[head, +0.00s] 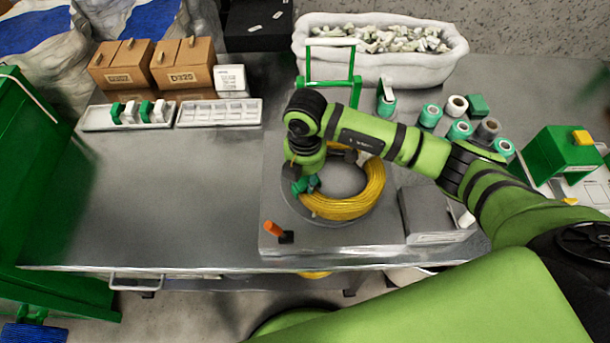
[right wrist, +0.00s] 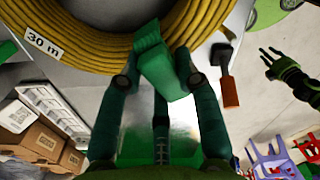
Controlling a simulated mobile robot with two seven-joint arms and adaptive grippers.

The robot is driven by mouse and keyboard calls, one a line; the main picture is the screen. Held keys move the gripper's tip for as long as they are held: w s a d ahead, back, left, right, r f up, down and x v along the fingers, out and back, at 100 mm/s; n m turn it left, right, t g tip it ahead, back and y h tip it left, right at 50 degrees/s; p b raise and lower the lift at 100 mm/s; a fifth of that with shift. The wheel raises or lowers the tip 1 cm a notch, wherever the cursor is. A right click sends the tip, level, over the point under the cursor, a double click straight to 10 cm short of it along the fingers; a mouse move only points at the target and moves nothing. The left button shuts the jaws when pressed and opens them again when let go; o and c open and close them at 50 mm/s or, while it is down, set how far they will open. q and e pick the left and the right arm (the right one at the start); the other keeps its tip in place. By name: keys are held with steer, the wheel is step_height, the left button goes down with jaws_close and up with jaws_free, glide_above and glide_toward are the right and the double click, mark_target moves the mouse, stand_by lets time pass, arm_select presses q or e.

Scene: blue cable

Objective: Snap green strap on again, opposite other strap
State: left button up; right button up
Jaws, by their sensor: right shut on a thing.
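A yellow cable coil (head: 345,205) lies on a round turntable on the bench. In the right wrist view the coil (right wrist: 105,55) carries a white "30 m" label. My right gripper (head: 305,184) is at the coil's left side, seen from the head. It is shut on a green strap (right wrist: 160,65), whose upper end overlaps the coil's outer edge; whether it encircles the cable I cannot tell. The other strap cannot be made out; my arm hides part of the coil's far side. My left gripper (right wrist: 268,63) shows only in the right wrist view, open and empty, away from the coil.
An orange-handled lever (head: 273,230) stands at the base plate's front left corner. A grey box (head: 430,215) sits right of the turntable. A strap tray (head: 100,119), tape rolls (head: 460,130) and a green frame (head: 331,82) stand behind. The bench's left part is clear.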

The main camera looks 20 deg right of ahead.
steer(key=shift+f, duration=0.15)
stand_by(0.4)
steer(key=o, duration=1.1)
steer(key=shift+r+p, duration=2.85)
steer(key=shift+r, duration=0.7)
